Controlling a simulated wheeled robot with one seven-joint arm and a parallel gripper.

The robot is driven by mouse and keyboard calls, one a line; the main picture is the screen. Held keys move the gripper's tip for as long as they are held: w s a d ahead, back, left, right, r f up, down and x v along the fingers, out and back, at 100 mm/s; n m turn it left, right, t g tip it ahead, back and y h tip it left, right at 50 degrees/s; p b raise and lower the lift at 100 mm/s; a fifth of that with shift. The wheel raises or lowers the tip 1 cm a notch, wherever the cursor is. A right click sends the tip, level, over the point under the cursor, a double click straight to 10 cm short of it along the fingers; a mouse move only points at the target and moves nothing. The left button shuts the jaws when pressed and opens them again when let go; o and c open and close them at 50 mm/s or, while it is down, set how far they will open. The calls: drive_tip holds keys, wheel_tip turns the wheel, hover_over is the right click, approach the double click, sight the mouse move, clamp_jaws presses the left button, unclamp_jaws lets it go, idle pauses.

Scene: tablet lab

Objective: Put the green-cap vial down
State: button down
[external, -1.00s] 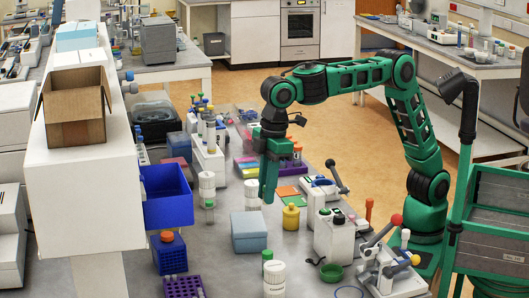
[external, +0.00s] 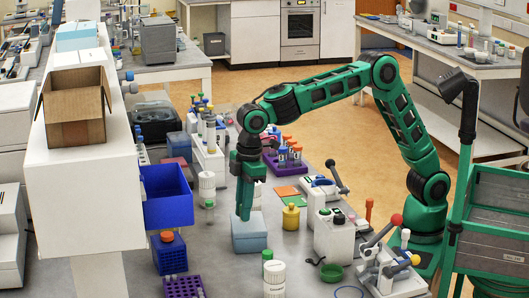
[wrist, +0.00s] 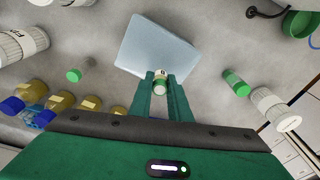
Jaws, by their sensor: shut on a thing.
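My gripper (external: 244,213) points down over the far left part of the pale blue box (external: 251,236). In the external view the fingers hide the held vial. Another green-capped vial (wrist: 236,83) stands right of the gripper in the wrist view, and a green cap (wrist: 74,75) shows to the left.
A white bottle (external: 207,187) stands left of the gripper, and another white bottle (external: 274,279) is in front. A yellow container (external: 291,217) stands to the right. A blue open bin (external: 167,207) is further left. Some bare bench lies between the box and the left-hand racks.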

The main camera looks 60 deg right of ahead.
drive_tip(key=shift+f, duration=0.3)
drive_tip(key=shift+f, duration=0.15)
drive_tip(key=c, duration=1.7)
unclamp_jaws()
drive_tip(key=shift+o, duration=0.2)
wheel_tip(320, 180, up, 12)
drive_tip(key=d, duration=0.1)
drive_tip(key=shift+s+d, duration=0.15)
drive_tip(key=shift+s, duration=0.25)
